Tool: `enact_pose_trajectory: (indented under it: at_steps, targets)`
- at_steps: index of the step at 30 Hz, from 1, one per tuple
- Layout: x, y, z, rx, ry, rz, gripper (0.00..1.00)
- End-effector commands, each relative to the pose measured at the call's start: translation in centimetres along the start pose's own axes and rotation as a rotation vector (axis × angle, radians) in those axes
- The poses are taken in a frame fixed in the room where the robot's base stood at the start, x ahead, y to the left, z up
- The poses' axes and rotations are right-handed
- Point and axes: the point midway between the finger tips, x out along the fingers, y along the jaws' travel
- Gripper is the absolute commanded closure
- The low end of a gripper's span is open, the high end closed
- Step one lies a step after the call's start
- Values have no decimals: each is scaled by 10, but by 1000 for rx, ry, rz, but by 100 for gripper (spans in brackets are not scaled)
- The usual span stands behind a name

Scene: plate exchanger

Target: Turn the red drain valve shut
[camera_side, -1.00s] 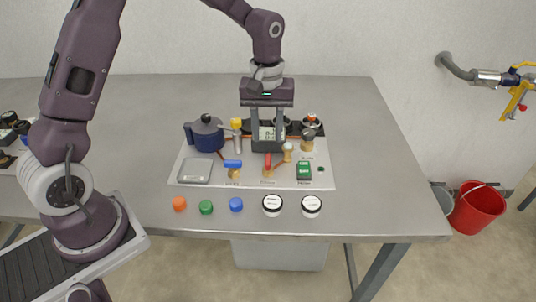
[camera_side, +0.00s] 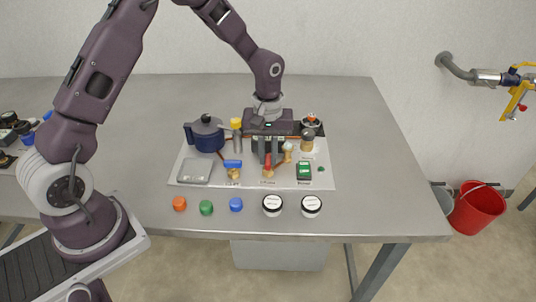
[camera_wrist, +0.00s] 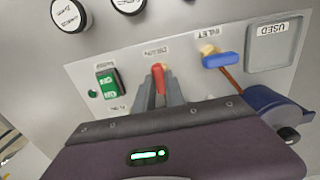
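The red drain valve handle (camera_side: 268,160) sits on a brass body at the front middle of the pale panel. In the wrist view the red handle (camera_wrist: 159,80) points nearly straight up the picture, with a slight tilt. My gripper (camera_side: 268,163) is low over the panel, pointing down. Its fingers are drawn close together, one on each side of the handle, and appear to press on it. In the wrist view my gripper (camera_wrist: 160,90) has the handle between its fingertips.
A blue-handled valve (camera_side: 233,165) stands to the left and a green switch (camera_side: 304,170) to the right. A blue pot (camera_side: 206,134) and a yellow-topped cylinder (camera_side: 237,126) stand behind. Coloured caps and white-topped jars (camera_side: 272,205) line the table front. The table's right side is clear.

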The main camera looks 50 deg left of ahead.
Motion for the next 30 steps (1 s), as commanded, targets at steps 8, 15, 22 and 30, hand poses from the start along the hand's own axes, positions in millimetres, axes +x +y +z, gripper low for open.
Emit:
enact_pose_trajectory:
  at_steps: [8, 15, 22, 30]
  targets:
    - [0, 0, 0, 16, 0, 0, 100]
    - [-1, 0, 0, 124, 1, 1, 100]
    - [-1, 0, 0, 323, 1, 1, 100]
    - [-1, 0, 0, 581, 1, 1, 100]
